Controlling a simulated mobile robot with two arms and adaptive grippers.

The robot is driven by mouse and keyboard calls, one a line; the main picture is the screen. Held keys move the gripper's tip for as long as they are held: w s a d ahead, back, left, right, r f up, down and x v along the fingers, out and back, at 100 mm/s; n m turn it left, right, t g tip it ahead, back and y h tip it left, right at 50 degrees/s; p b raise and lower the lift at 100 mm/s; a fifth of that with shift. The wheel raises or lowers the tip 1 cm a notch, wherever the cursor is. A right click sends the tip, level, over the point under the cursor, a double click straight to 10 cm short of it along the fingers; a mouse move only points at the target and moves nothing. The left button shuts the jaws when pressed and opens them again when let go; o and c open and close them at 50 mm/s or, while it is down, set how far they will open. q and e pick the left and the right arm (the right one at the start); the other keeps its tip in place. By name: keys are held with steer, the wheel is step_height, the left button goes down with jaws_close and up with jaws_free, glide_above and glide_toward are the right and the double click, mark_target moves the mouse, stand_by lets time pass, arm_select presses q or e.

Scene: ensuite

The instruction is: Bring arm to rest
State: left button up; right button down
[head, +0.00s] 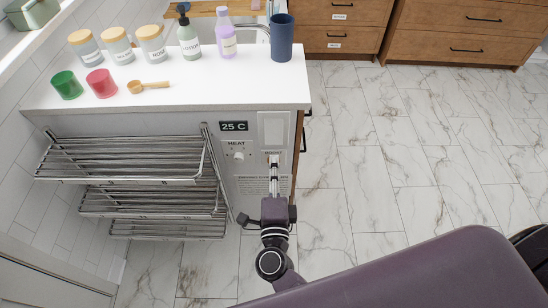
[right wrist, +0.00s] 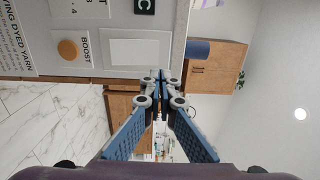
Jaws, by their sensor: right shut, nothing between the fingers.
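My right gripper (head: 274,163) is shut and empty in front of the control panel on the end of the white-topped counter. In the right wrist view its fingers (right wrist: 160,76) meet at the tips with nothing between them. In that view an orange-brown round button (right wrist: 68,49) beside the word BOOST lies left of the fingertips, apart from them in the picture. A blank white plate (right wrist: 135,47) sits by it, and also shows in the head view (head: 274,128). In the head view the gripper hides the button. My left gripper is not in view.
The panel has a "25 C" display (head: 234,126) and a HEAT knob (head: 238,156). Metal racks (head: 120,180) jut out left of it. Jars, bottles and cups stand on the counter (head: 200,85). The marble floor (head: 400,150) is clear on the right, before wooden drawers (head: 455,35).

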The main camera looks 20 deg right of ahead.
stand_by(0.3)
steer(key=s+a+f+n+g+y, duration=0.2)
steer(key=s+f+n, duration=0.25)
steer(key=f, duration=0.55)
steer(key=s+a+f+n+g+y, duration=0.1)
steer(key=s+f+n+g+y, duration=0.15)
steer(key=f+n, duration=0.55)
steer(key=s+a+f+n+g+y, duration=0.2)
steer(key=s+f+n+y, duration=0.15)
steer(key=f, duration=0.75)
steer(key=s+d+f+n+g+h, duration=0.1)
steer(key=s+d+f+n+g, duration=0.35)
steer(key=s+f, duration=0.85)
steer(key=s+d+f+n+g+h, duration=0.1)
steer(key=s+d+f+g, duration=0.1)
steer(key=s+d, duration=0.3)
steer(key=s+d+f+n+g+h, duration=0.1)
steer(key=s+d+f, duration=0.4)
steer(key=s, duration=0.8)
steer(key=shift+d+f+n+g, duration=0.25)
steer(key=shift+n+g, duration=0.3)
steer(key=shift+g, duration=0.65)
